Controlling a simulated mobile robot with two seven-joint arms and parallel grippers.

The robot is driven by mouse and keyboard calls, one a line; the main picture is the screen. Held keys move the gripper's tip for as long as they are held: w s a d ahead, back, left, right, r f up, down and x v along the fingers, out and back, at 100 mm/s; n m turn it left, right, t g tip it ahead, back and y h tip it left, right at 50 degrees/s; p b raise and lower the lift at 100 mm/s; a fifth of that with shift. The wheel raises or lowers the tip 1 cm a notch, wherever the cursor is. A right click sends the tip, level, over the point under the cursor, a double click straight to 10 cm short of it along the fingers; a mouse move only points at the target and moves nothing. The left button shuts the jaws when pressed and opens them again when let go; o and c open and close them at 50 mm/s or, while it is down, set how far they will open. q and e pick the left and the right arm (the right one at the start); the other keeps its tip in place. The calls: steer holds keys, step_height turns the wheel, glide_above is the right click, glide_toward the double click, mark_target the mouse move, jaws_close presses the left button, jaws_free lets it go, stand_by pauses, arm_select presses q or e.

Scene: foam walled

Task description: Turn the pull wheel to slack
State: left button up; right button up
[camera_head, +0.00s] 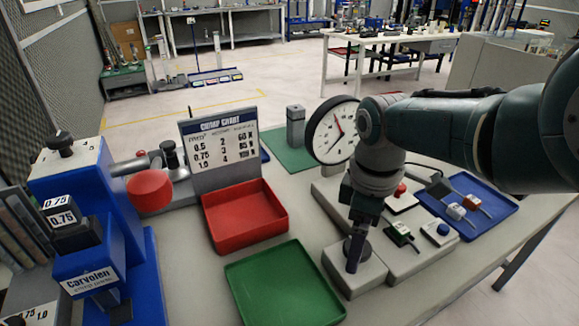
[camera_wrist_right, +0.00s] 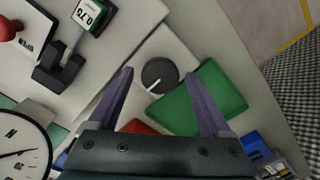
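The pull wheel appears to be the dark round knob (camera_wrist_right: 159,74) with a white pointer line, on top of a pale grey block (camera_head: 340,277). In the right wrist view the pointer line runs toward the lower left; I can read no slack mark. My right gripper (camera_head: 355,262) points down over this block in the head view and partly hides the knob. In the right wrist view its two fingers (camera_wrist_right: 159,72) are spread wide, with the knob between them and gaps on both sides. Contact does not show. My left gripper is out of view.
A dial gauge (camera_head: 333,130) stands behind the block. A green tray (camera_head: 285,285) and a red bin (camera_head: 245,215) lie to its left. A blue machine (camera_head: 90,225) stands far left.

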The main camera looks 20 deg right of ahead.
step_height(320, 180, up, 10)
steer(key=p, duration=0.7)
steer(key=shift+f, duration=0.1)
